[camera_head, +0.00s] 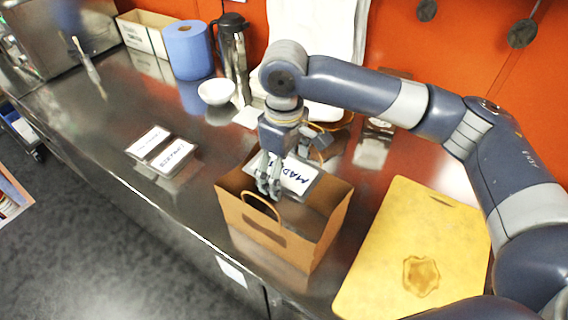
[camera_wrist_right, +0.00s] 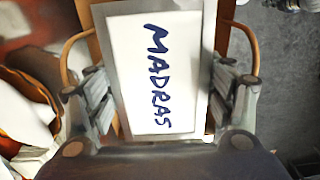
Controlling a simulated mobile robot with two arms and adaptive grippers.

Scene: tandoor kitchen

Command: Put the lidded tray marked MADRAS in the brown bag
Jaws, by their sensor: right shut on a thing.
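The lidded tray marked MADRAS (camera_head: 296,177) has a white lid with blue lettering. My right gripper (camera_head: 268,186) is shut on it and holds it at the open top of the brown bag (camera_head: 262,232). In the right wrist view the tray (camera_wrist_right: 165,75) lies between the two fingers, with its lettering facing the camera. The bag stands upright on the counter with its handles up; part of its brown paper and handles (camera_wrist_right: 251,45) show around the tray. How deep the tray sits relative to the rim is hard to tell. My left gripper is not in view.
Other white-lidded trays (camera_head: 172,155) lie on the steel counter (camera_head: 110,115) left of the bag. A yellow cutting board (camera_head: 390,245) lies to the right. A white bowl (camera_head: 216,92), a blue paper roll (camera_head: 188,50) and a flask (camera_head: 233,50) stand at the back.

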